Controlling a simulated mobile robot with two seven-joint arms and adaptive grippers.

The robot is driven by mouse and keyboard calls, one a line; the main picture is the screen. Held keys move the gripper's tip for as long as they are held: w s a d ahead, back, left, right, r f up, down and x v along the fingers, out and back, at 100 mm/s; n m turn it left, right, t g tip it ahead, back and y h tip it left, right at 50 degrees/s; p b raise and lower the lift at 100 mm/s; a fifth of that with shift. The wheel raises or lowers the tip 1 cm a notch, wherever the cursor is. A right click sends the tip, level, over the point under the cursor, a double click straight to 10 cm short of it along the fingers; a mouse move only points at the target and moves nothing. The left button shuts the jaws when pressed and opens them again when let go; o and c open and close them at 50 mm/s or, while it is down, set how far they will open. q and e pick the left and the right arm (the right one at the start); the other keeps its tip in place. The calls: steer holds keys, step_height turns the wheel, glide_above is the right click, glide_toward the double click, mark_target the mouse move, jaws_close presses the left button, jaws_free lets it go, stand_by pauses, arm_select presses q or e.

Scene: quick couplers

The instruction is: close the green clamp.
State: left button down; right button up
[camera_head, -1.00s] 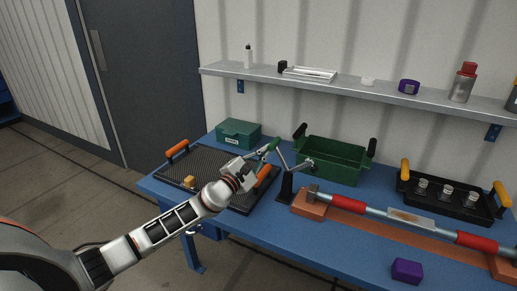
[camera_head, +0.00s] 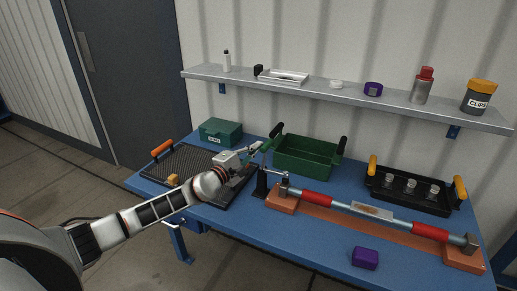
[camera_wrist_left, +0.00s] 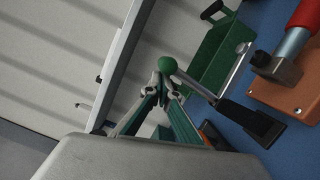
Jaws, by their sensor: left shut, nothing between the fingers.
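The green clamp has a black base (camera_head: 262,182), a metal arm reaching right over the end of the bar, and a lever with a green handle (camera_head: 266,146). The lever stands raised, not laid down. In the left wrist view the handle's green ball end (camera_wrist_left: 168,65) is at the fingertips, with the metal lever running to the black base (camera_wrist_left: 250,120). My left gripper (camera_head: 250,152) is shut and empty, its tips against or very close to the handle's left side; I cannot tell whether they touch. My right gripper is out of view.
A green crate (camera_head: 305,158) stands close behind the clamp. A bar with red sleeves (camera_head: 316,199) lies on an orange-brown base to the right. A black mat tray (camera_head: 205,165) lies under my left gripper, and a green box (camera_head: 220,132) stands behind it. A purple block (camera_head: 365,258) sits in front.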

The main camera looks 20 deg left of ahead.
arm_select(q)
steer(key=shift+d, duration=0.3)
stand_by(0.4)
